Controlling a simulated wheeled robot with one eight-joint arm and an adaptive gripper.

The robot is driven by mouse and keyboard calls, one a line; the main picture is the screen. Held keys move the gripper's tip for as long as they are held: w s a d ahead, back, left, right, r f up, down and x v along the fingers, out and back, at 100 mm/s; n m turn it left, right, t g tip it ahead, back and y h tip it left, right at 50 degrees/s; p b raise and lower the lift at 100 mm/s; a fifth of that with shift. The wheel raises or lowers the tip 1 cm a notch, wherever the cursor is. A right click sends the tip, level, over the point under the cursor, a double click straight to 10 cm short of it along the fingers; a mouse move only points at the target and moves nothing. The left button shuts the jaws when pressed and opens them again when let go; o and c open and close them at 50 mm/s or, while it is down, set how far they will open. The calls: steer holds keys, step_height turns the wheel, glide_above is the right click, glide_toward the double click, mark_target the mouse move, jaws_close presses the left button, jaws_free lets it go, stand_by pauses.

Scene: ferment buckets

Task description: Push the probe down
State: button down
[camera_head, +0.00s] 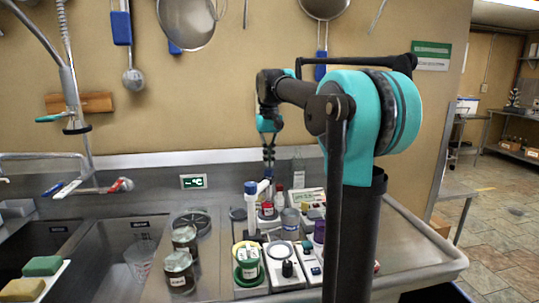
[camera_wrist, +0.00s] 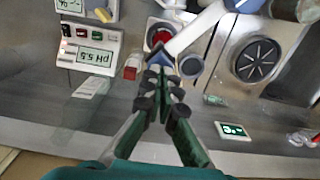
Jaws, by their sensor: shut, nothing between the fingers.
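A blue-capped upright white piece (camera_head: 251,190), which looks like the probe on its stand, rises over the counter with a pale arm reaching right. The pale arm (camera_wrist: 195,30) also shows in the wrist view, its near end close to my fingertips. My gripper (camera_head: 269,168) points down, just right of and above the blue cap. In the wrist view my gripper (camera_wrist: 162,77) has its dark fingertips together with nothing between them. A meter (camera_wrist: 95,58) reading pH 5.5 stands beside it. I cannot tell whether the fingers touch the probe arm.
Jars (camera_head: 179,270) and a green-ringed container (camera_head: 248,262) stand at the front. A red-topped jar (camera_head: 267,210) is below my gripper. A small green display (camera_head: 193,182) is on the back wall.

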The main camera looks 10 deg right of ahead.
steer(key=shift+r, duration=2.1)
